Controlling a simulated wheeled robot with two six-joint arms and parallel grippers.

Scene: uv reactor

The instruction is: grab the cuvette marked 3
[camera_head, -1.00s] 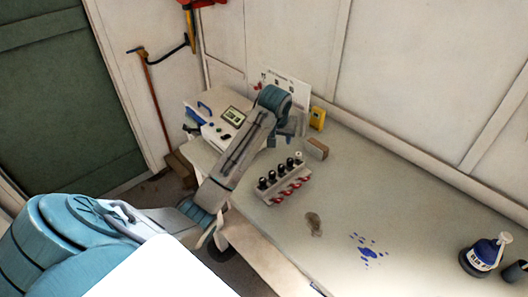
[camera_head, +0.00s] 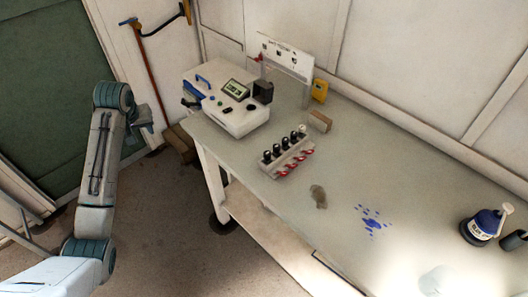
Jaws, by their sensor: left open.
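A pale rack (camera_head: 290,158) stands near the table's front left edge. It holds a row of small dark-capped cuvettes (camera_head: 276,150) and one with a whitish top (camera_head: 302,129). Red marks line the rack's front side. The numbers are too small to read, so I cannot tell which cuvette is marked 3. My left gripper (camera_head: 146,118) is open and empty, left of the table and well apart from the rack. My right gripper is out of view.
A white instrument (camera_head: 238,118) with a small screen stands on the table's (camera_head: 340,165) back left. A small brown box (camera_head: 320,121) is behind the rack. A brown stain and blue splashes lie right of it. A blue-and-white bottle (camera_head: 485,226) stands far right.

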